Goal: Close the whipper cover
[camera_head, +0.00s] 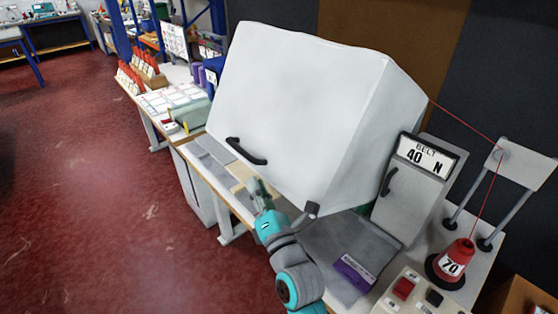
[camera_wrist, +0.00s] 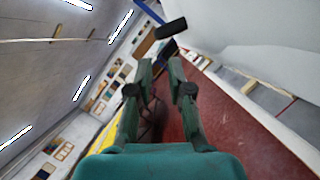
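The whipper cover (camera_head: 290,100) is a large white box-shaped hood over the bench. It looks tilted, with its lower front edge above the bench top; the space beneath is mostly hidden. Its black bar handle (camera_head: 246,152) is low on the front face. My gripper (camera_head: 259,188) is in front of the cover's lower edge, below and slightly right of the handle, apart from it. In the wrist view, the two green fingers (camera_wrist: 160,68) are apart with nothing between them. The dark handle (camera_wrist: 171,28) shows beyond the fingertips, and the pale cover (camera_wrist: 260,35) fills the upper right.
The bench continues left with a green-topped item (camera_head: 188,115) and red-topped spools (camera_head: 130,78). The red floor (camera_head: 90,200) is open at left.

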